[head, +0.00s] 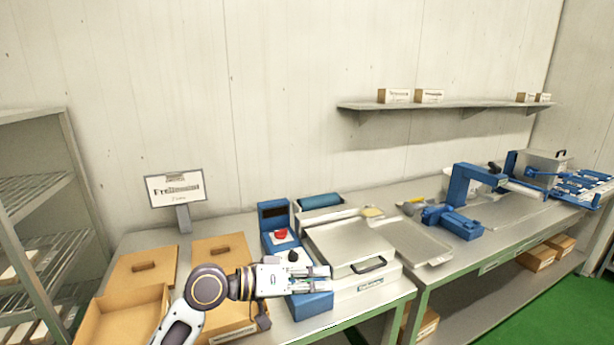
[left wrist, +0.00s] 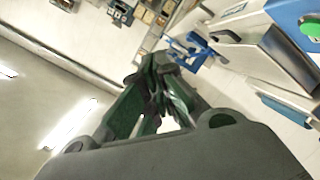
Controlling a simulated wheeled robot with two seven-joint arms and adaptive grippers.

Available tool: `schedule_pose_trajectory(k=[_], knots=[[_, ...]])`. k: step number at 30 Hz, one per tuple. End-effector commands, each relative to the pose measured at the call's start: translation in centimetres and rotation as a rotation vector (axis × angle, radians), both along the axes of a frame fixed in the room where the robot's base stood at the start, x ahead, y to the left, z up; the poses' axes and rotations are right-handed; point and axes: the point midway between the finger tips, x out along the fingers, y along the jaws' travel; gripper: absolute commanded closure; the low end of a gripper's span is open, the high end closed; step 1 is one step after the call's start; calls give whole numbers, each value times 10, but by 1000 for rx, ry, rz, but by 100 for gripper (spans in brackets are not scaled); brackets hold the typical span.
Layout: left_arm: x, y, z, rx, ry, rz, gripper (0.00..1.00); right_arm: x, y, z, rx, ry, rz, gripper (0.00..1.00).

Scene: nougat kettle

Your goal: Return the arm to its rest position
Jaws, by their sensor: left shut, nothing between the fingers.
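My left arm comes in from the lower left in the head view. My left gripper (head: 318,279) is shut and empty, over the front of the blue control box and just left of the white lidded machine (head: 352,252). The blue control box (head: 282,240) has a red button and a dark knob. In the left wrist view the left gripper's fingers (left wrist: 165,75) come together with nothing held. My right gripper is not in view.
Wooden boxes (head: 142,267) stand at the left of the steel table, below a sign (head: 175,188). A wire shelf rack (head: 45,220) is at far left. A tray (head: 410,240) and a blue machine (head: 458,200) stand to the right. A wall shelf (head: 440,106) holds small boxes.

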Motion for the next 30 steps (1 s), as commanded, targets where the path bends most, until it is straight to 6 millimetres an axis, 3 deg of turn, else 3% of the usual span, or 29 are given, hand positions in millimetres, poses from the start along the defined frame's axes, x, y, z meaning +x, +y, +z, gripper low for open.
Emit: schedule_pose_trajectory(k=[13,22,30], knots=[[-18,32,-91,232,-12,111,100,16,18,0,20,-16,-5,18],[-38,67,-152,424,9,190,100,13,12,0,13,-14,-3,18],[-65,108,-202,608,57,255,100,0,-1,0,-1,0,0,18]])
